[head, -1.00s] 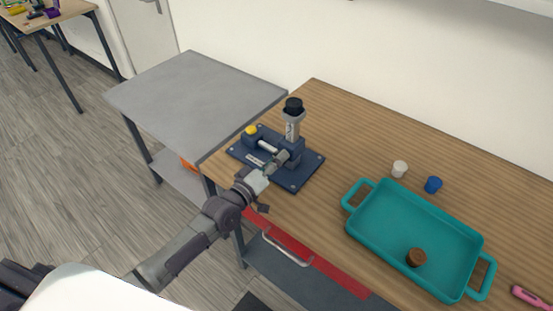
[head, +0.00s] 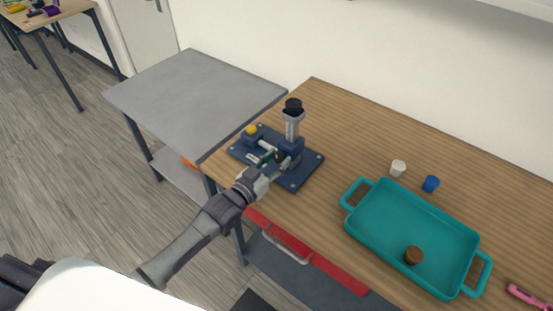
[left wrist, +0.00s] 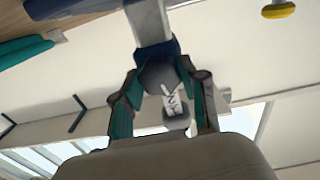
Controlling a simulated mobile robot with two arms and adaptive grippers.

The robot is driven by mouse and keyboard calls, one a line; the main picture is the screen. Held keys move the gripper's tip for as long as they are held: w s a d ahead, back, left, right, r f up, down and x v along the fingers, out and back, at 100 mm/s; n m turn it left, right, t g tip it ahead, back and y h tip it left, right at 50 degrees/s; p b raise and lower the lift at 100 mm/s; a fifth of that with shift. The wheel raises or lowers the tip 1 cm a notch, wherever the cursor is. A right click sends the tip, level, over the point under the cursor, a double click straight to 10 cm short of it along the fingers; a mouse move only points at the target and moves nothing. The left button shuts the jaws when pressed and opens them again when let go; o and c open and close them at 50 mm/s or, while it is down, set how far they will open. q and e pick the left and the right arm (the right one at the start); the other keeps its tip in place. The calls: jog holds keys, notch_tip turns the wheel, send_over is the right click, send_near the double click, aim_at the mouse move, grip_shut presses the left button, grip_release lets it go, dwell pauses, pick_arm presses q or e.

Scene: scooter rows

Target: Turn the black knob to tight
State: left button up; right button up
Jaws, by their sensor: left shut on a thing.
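A dark blue fixture (head: 297,179) sits on the wooden bench, with a post topped by a black cap (head: 293,105) and a yellow-topped block (head: 251,130). My left gripper (head: 274,163) is at the front of the fixture, low beside the post's block. In the left wrist view my left gripper (left wrist: 159,73) has its teal fingers on either side of a dark round knob (left wrist: 160,76) and is shut on it. The fingers mostly hide this knob in the head view. Any tight mark on it cannot be read. My right gripper is not in view.
A grey table (head: 195,95) adjoins on the left. The wood behind the fixture is clear.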

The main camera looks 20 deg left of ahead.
pick_arm(q)
jog(key=shift+f+m, duration=0.15)
jog(key=shift+m, duration=1.05)
jog(key=o, duration=0.9)
jog(key=shift+o, duration=1.2)
jog(key=shift+s, duration=0.15)
jog(key=v, duration=1.1)
jog(key=shift+s+a, duration=0.15)
jog(key=shift+s, duration=0.25)
